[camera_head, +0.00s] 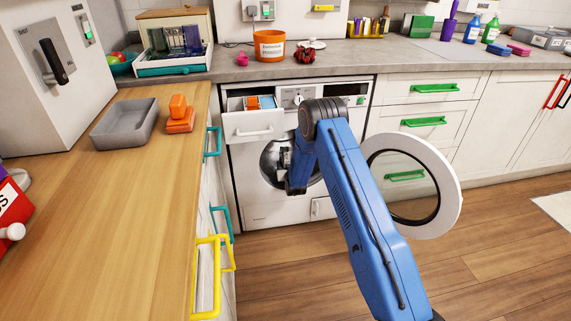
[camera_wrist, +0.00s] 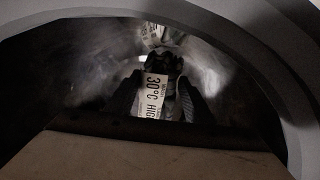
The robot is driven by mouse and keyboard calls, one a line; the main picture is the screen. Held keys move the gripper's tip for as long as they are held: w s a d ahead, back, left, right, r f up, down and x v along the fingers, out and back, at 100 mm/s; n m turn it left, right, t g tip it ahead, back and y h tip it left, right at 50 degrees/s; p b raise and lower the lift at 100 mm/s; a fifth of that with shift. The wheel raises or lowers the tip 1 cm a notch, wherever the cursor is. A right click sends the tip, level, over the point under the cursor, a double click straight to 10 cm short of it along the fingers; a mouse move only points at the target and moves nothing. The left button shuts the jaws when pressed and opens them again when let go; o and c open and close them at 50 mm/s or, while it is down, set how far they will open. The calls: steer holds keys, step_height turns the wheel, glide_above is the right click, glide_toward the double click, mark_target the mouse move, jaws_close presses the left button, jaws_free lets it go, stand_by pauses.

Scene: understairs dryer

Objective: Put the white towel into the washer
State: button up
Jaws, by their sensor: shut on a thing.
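The white washer (camera_head: 266,212) stands under the grey counter with its round door (camera_head: 452,187) swung wide open to the right. My arm reaches to its opening, and my gripper is hidden behind the arm in the head view. In the wrist view my gripper (camera_wrist: 158,97) is inside the dark metal drum (camera_wrist: 75,65). Its two dark fingers are shut on the white towel, of which I clearly make out only a white printed label (camera_wrist: 152,96) reading "30°C HIGH". The rest of the towel is dim or hidden between the fingers.
The washer's detergent drawer (camera_head: 254,127) is pulled out above the opening, with something orange in it. A wooden counter (camera_head: 100,235) with a grey tray (camera_head: 124,124) runs along the left. A yellow handle (camera_head: 207,278) juts out below it. Wooden floor (camera_head: 500,265) is clear at right.

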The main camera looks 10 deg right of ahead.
steer(key=o, duration=1.2)
steer(key=shift+f, duration=0.1)
steer(key=v, duration=1.7)
steer(key=shift+s, duration=0.2)
steer(key=shift+r, duration=0.25)
